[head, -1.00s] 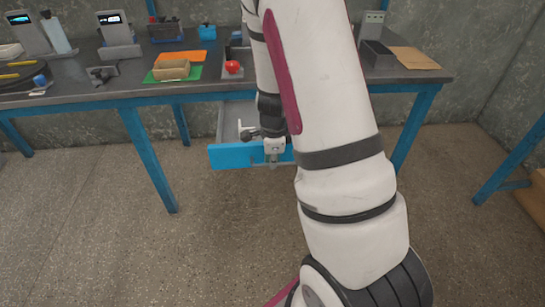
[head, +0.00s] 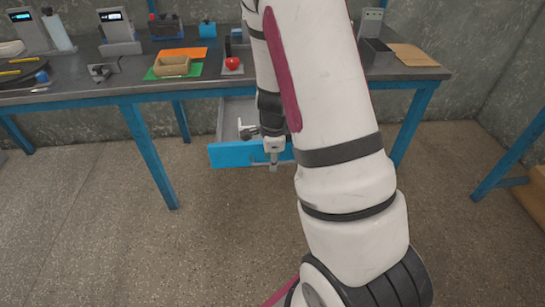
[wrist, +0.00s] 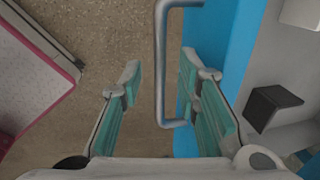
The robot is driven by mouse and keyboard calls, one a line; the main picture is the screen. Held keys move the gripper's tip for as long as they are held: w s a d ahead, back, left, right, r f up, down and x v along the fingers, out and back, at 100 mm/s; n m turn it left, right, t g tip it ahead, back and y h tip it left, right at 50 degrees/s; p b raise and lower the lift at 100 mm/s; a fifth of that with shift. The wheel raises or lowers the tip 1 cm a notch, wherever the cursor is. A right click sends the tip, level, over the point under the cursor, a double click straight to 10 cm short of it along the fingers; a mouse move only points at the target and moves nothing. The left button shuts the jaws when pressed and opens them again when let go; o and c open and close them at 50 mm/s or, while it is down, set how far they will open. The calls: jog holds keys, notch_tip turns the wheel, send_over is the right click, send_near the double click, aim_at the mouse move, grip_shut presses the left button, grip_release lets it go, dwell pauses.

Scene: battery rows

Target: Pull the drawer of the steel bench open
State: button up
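The steel bench (head: 100,97) has blue legs and a grey top. Its drawer stands pulled out, with the blue front (head: 235,155) well clear of the bench edge. My gripper (head: 273,160) is at the right part of that front, partly hidden by my arm. In the wrist view the drawer front (wrist: 212,45) runs beside the grey bar handle (wrist: 161,75). The handle lies between the two teal-padded fingers of my gripper (wrist: 160,66). The fingers are apart, with gaps on both sides of the bar.
Inside the drawer are a black angular object (wrist: 268,105) and a pale block (wrist: 300,12). A red ball-like object (head: 232,63) and a tan box (head: 173,66) stand on the bench. The floor (head: 100,240) before the drawer is clear on the left.

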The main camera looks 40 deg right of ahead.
notch_tip(320, 180, up, 12)
jog(key=s+a, duration=0.1)
jog(key=s, duration=0.1)
jog(key=shift+a+f, duration=0.15)
jog(key=shift+a, duration=0.05)
dwell(0.7)
jog(key=s+a+r+n+y, duration=0.3)
jog(key=s+a+r+n, duration=0.65)
jog(key=a+n, duration=0.35)
jog(key=s+a+r+n+h, duration=0.1)
jog(key=s+a+r+n, duration=0.1)
jog(key=s+n, duration=0.5)
jog(key=s+a+r+n+h, duration=0.1)
jog(key=s+a+r+n, duration=0.3)
jog(key=s, duration=0.5)
notch_tip(320, 180, up, 18)
jog(key=d+t+p, duration=0.1)
jog(key=t+p, duration=0.1)
jog(key=p, duration=1.5)
jog(key=shift+n+p, duration=0.4)
